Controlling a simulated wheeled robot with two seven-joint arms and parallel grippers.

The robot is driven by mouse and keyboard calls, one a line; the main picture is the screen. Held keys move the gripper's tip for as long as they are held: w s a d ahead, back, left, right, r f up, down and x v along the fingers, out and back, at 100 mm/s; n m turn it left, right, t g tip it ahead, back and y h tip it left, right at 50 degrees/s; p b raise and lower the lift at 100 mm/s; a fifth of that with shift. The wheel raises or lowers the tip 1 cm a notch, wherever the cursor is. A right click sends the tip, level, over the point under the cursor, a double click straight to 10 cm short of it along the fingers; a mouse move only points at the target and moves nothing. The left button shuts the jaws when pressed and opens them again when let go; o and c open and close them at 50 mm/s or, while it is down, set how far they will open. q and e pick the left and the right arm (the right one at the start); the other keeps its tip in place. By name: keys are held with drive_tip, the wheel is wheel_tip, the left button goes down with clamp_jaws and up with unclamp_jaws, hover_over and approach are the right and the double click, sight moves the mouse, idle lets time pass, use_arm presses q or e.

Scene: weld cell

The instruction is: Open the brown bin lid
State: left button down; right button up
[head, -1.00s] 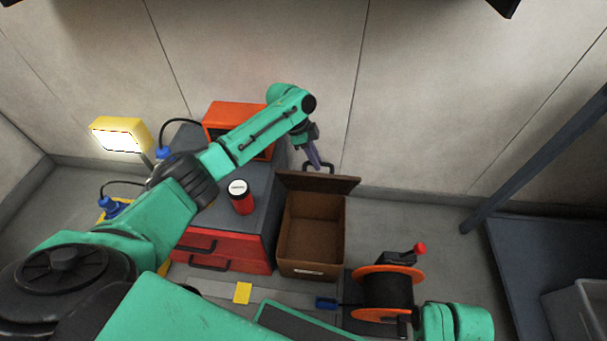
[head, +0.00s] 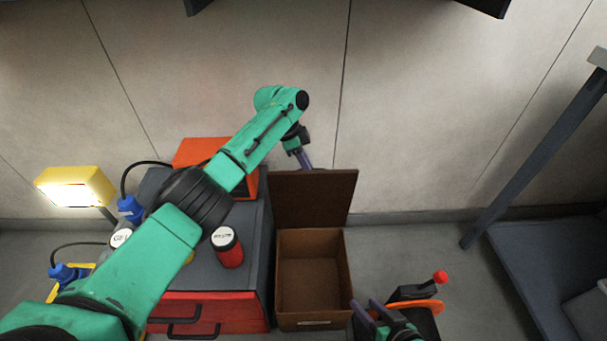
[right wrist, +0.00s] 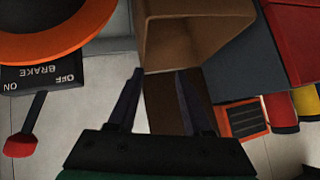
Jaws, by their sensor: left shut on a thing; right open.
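The brown bin (head: 338,285) stands open on the floor, its empty inside visible. Its brown lid (head: 313,198) stands up at the bin's back edge, inner face toward me. My left gripper (head: 304,160) is at the lid's top edge, shut on the lid; its fingertips are mostly hidden behind the panel. My right gripper (head: 372,311) is open and empty, near the bin's front right corner. In the right wrist view, its fingers (right wrist: 160,92) are spread, with the bin (right wrist: 195,35) beyond them.
A grey-topped red drawer cabinet (head: 251,262) stands left of the bin, with a red can (head: 228,250) on top. An orange cable reel (head: 428,306) is close by my right gripper. A lit yellow lamp (head: 75,186) is at left.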

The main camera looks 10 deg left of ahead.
use_arm(q)
drive_tip(key=shift+w+a+f, duration=0.1)
drive_tip(key=shift+a+f, duration=0.25)
drive_tip(key=shift+f, duration=0.05)
use_arm(e)
drive_tip(key=shift+w+a+f+t+y, duration=0.15)
drive_tip(key=shift+a+t, duration=0.1)
drive_tip(key=shift+a, duration=0.15)
drive_tip(key=shift+a+f+t+y, duration=0.15)
drive_tip(key=shift+a+t, duration=0.1)
drive_tip(key=shift+a, duration=0.15)
use_arm(q)
drive_tip(key=c, duration=1.1)
unclamp_jaws()
drive_tip(key=shift+o, duration=1.3)
drive_tip(key=shift+w, duration=0.15)
use_arm(e)
drive_tip(key=shift+w, duration=0.1)
use_arm(q)
drive_tip(key=shift+d+r, duration=0.1)
drive_tip(key=shift+r, duration=0.05)
drive_tip(key=p+v, duration=0.4)
drive_tip(key=v, duration=1)
drive_tip(key=shift+r, duration=0.15)
use_arm(e)
drive_tip(key=s+d+r+g+h, duration=0.4)
drive_tip(key=d+r+g, duration=0.2)
drive_tip(key=d, duration=0.3)
drive_tip(key=shift+s+d, duration=0.15)
drive_tip(key=shift+d, duration=0.25)
